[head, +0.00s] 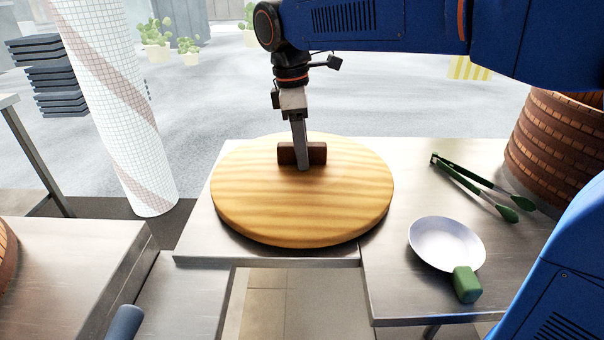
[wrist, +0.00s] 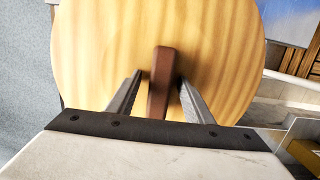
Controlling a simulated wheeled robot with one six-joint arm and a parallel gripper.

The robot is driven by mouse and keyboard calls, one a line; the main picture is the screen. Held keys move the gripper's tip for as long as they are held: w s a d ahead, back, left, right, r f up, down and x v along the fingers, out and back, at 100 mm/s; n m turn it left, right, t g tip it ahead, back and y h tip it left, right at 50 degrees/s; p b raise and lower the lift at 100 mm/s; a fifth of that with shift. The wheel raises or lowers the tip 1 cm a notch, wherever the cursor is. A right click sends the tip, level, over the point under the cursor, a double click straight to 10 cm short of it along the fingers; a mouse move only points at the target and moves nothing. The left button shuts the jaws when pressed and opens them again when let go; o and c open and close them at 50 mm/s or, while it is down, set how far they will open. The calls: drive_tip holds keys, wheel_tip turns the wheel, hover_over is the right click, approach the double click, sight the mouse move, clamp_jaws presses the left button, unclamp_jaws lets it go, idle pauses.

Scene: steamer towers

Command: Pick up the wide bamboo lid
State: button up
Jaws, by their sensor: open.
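The wide bamboo lid (head: 300,210) is a round, pale wooden disc lying flat on the steel table. A dark brown bar handle (head: 317,154) stands at its middle. My gripper (head: 303,166) points down at the handle from above. In the wrist view the two fingers of my gripper (wrist: 160,88) are apart, one on each side of the handle (wrist: 160,80), with a gap on both sides. The lid (wrist: 215,50) fills most of that view. In the head view the near finger hides part of the handle.
A white pan (head: 446,243) with a green handle and green-tipped tongs (head: 472,180) lie to the right on the table (head: 400,290). A brown woven steamer (head: 560,140) stands at the far right. A white tiled column (head: 115,100) rises at the left.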

clamp_jaws()
drive_tip(key=shift+r, duration=0.1)
wheel_tip(320, 180, up, 10)
drive_tip(key=shift+r, duration=0.2)
idle(0.6)
drive_tip(key=c, duration=0.9)
unclamp_jaws()
clamp_jaws()
